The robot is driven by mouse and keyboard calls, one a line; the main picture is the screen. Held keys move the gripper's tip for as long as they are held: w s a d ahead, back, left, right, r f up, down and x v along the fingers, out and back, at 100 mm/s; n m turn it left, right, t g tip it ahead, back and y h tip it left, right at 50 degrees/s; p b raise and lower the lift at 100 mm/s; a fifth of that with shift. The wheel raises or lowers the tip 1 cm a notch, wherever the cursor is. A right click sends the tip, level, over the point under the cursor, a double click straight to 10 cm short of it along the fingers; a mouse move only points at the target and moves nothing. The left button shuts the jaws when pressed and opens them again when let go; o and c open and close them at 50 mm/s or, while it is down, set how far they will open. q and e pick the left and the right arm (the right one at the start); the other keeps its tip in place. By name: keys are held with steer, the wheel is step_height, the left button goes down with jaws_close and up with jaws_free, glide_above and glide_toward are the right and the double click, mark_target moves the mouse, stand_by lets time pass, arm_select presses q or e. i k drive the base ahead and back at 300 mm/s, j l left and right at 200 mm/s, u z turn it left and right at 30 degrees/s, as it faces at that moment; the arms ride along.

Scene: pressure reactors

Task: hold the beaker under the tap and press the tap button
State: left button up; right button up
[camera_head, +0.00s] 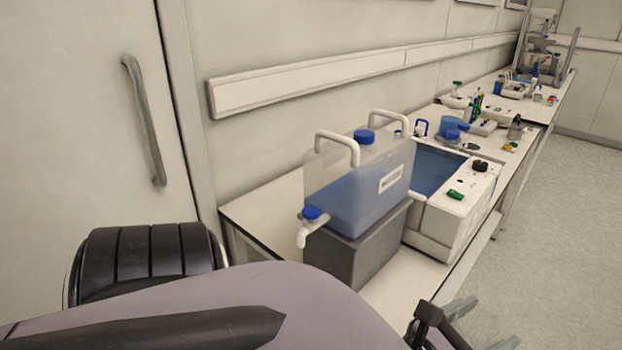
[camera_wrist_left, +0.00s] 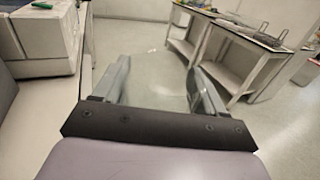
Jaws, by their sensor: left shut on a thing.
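A clear water container (camera_head: 360,195) with blue water stands on a grey block (camera_head: 360,255). Its white tap (camera_head: 303,236) is at the front left, with a blue button (camera_head: 311,212) on top. My left gripper (camera_head: 484,326) is at the bottom right of the head view, right of and apart from the tap, beyond the bench's front edge. In the left wrist view its fingers (camera_wrist_left: 160,85) are shut on a clear glass beaker (camera_wrist_left: 158,78), which is faint against the floor. My right gripper does not show.
A white water bath (camera_head: 455,205) with a black knob stands right of the container. Lab items, including a blue jug (camera_head: 452,128), crowd the far bench. A door with a handle (camera_head: 145,120) is at left. The floor (camera_head: 560,220) at right is clear.

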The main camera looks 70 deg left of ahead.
mark_target(310, 213)
steer(key=k+j+z, duration=0.3)
steer(key=k+j, duration=0.75)
